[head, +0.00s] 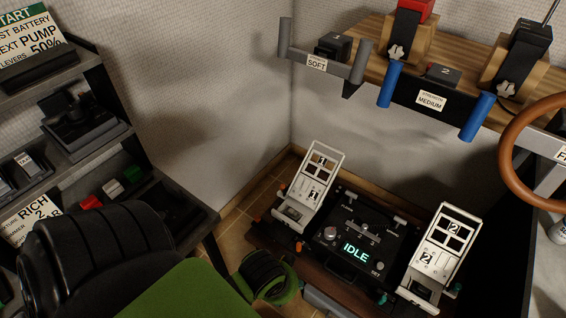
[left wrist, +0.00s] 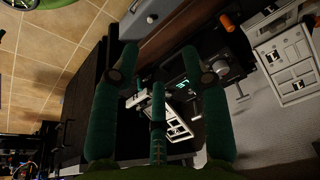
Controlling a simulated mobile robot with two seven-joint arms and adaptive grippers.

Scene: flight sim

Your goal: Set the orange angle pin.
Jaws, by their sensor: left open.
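Small orange pins show beside the white pedal marked 1 (head: 308,190) in the head view. One orange pin (head: 298,247) is at its lower right, and another orange tip (head: 257,219) is at its lower left. I cannot tell which is the angle pin. In the left wrist view an orange pin (left wrist: 227,22) sticks out near a white pedal, beyond my fingertips and to their upper right. My left gripper (left wrist: 160,60) is open, with green fingers spread and nothing between them. In the head view its fingers are hidden, and the wrist is below pedal 1.
A black console (head: 352,226) with a lit IDLE display stands between the pedals. The pedal marked 2 (head: 440,245) is at its right, with teal pins (head: 457,289) nearby. A dark shelf (head: 205,215) stands left. A wooden panel with levers (head: 455,60) hangs above. Tiled floor lies beyond the shelf.

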